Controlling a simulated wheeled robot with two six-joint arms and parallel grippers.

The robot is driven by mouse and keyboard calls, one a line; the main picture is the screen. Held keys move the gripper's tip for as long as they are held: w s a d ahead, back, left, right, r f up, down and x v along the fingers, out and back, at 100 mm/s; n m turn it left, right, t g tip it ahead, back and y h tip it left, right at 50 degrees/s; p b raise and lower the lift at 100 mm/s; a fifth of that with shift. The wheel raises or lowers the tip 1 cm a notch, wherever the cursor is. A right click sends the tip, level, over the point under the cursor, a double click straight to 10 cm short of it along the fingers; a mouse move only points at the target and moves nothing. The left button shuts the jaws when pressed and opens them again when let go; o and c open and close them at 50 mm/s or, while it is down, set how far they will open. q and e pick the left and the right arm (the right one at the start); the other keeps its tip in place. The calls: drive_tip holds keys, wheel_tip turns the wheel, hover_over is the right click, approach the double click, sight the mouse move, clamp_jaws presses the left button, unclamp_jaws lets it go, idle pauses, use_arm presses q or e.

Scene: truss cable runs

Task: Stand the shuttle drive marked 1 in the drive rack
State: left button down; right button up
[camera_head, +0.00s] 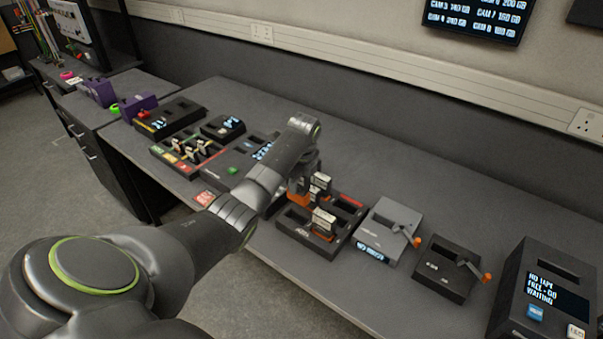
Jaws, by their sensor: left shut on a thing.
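A black rack (345,222) with several slots and a red strip stands in the middle of the bench. An orange drive with a pale top (323,222) stands in its front part, and another pale-topped drive (320,183) shows further back. My left gripper (301,184) is over the rack's left part, shut on an orange drive (298,198) whose lower part shows just below it. The gripper and wrist hide much of this drive. I cannot read the marks on the drives or tell whether the held one touches the rack. My right gripper is out of view.
A grey unit with an orange-knobbed lever (385,232), a black lever unit (448,270) and a black display unit (545,290) stand to the right. Black trays (170,117) stand at the left. The back strip of the bench is clear.

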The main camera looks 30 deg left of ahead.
sight(296, 200)
use_arm(q)
drive_tip(key=p, duration=0.3)
drive_tip(key=shift+s+a, duration=0.15)
drive_tip(key=shift+a, duration=0.15)
drive_tip(key=shift+f+p, duration=0.3)
drive_tip(key=shift+f, duration=0.05)
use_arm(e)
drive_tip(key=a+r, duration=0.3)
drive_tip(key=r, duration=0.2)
use_arm(q)
drive_tip(key=shift+d+f+b, duration=0.2)
drive_tip(key=shift+f+b, duration=0.4)
drive_tip(key=shift+b, duration=0.1)
wheel_tip(296, 200, down, 4)
drive_tip(key=b, duration=0.3)
drive_tip(key=shift+a+r+b, duration=0.1)
drive_tip(key=shift+r+b, duration=0.15)
drive_tip(key=shift+b, duration=0.15)
drive_tip(key=shift+f+b, duration=0.35)
drive_tip(key=shift+f, duration=0.35)
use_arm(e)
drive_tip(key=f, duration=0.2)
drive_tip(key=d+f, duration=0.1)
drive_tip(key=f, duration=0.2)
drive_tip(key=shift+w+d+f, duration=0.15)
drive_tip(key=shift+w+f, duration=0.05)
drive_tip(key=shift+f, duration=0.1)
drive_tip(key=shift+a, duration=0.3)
